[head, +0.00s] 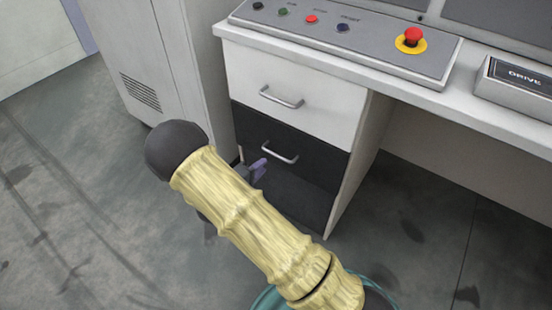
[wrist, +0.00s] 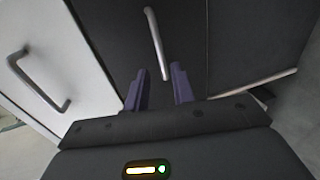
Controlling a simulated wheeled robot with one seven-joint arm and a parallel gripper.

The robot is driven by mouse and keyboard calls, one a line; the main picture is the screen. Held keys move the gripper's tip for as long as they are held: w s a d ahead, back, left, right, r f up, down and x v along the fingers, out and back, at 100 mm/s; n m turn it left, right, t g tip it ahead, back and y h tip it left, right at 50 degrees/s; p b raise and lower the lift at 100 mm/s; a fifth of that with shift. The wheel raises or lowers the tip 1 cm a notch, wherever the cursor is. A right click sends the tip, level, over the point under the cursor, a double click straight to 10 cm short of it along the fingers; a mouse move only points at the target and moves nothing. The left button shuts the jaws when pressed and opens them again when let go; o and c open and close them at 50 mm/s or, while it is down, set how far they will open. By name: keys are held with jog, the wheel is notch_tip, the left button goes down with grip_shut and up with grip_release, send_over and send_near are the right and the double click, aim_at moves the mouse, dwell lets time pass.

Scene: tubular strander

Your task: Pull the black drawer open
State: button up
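The black drawer (head: 318,158) is in the desk pedestal, under a white drawer, and its front looks flush. It also fills the middle of the wrist view (wrist: 118,30). Its silver bar handle (head: 280,153) shows upright in the wrist view (wrist: 154,40). My gripper (head: 258,168) is at the drawer front, just below and left of the handle in the head view, partly hidden by my arm. In the wrist view my gripper (wrist: 160,72) has its two purple fingers apart and empty. The handle's near end lies between the fingertips in that picture; I cannot tell whether they touch.
The white drawer (head: 300,85) above has a similar handle (head: 281,98). Another dark front (head: 300,197) is below. A grey cabinet (head: 165,60) stands close on the left. The desktop carries a button panel (head: 340,38) with a red stop button (head: 412,37). The floor in front is clear.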

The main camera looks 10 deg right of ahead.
aim_at(276, 155)
jog(key=b+x, duration=0.3)
jog(key=x, duration=0.6)
jog(key=shift+w+d, duration=0.15)
jog(key=shift+c, duration=0.5)
grip_shut()
